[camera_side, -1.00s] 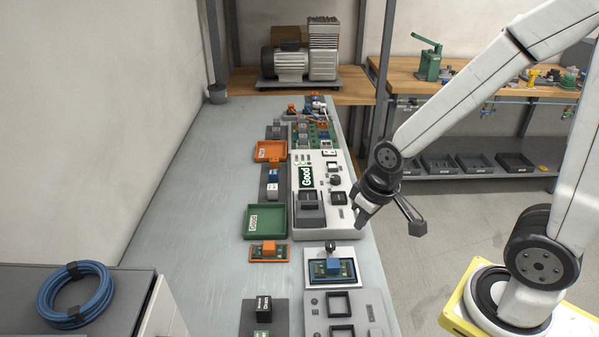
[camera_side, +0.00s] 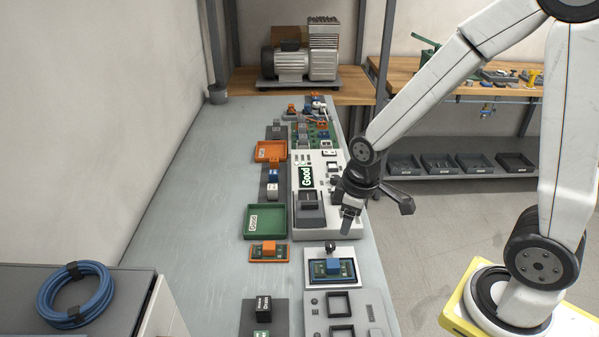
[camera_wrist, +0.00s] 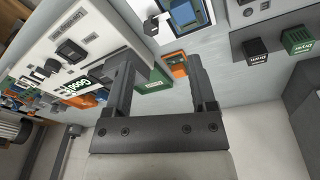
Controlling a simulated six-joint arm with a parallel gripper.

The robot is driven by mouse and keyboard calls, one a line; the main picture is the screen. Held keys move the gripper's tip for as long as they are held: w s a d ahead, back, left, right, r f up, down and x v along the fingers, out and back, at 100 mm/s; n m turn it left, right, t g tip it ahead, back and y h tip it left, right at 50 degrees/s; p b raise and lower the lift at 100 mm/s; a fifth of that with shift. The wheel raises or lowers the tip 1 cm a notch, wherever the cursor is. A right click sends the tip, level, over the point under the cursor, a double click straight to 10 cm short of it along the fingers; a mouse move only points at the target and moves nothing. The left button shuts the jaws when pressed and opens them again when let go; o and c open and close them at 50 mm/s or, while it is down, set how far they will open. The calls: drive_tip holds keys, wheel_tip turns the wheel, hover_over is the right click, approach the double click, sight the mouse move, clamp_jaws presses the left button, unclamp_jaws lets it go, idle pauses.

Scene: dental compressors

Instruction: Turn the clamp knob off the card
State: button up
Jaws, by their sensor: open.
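The card (camera_side: 333,268), a green board with a blue block, lies in a dark-edged fixture on a white plate (camera_side: 313,254) at the table's right side. It also shows at the top of the wrist view (camera_wrist: 190,14). The clamp knob (camera_side: 331,246), small and black, is at the card's far edge; in the wrist view the knob (camera_wrist: 151,26) is left of the card. My gripper (camera_side: 347,230) is open and empty, pointing down above the table edge, a little beyond and right of the knob. In the wrist view its fingers (camera_wrist: 158,66) stand apart, touching neither.
A white tester (camera_side: 340,218) with a "Good" display stands just beyond the plate. A grey panel with square openings (camera_side: 313,325) is nearer. The table's left side is clear.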

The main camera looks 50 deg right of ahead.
sight(330, 244)
drive_tip(key=w+n, duration=0.1)
drive_tip(key=w+f+n, duration=0.1)
drive_tip(key=n, duration=0.1)
drive_tip(key=w+f+n+g, duration=0.1)
drive_tip(key=n, duration=0.1)
drive_tip(key=shift+w+d+f, duration=0.25)
drive_tip(key=shift+w+d+f+n+g, duration=0.1)
drive_tip(key=shift+w+f+n+g, duration=0.35)
drive_tip(key=shift+n, duration=0.75)
drive_tip(key=shift+w+f, duration=0.15)
drive_tip(key=shift+f, duration=3.85)
clamp_jaws()
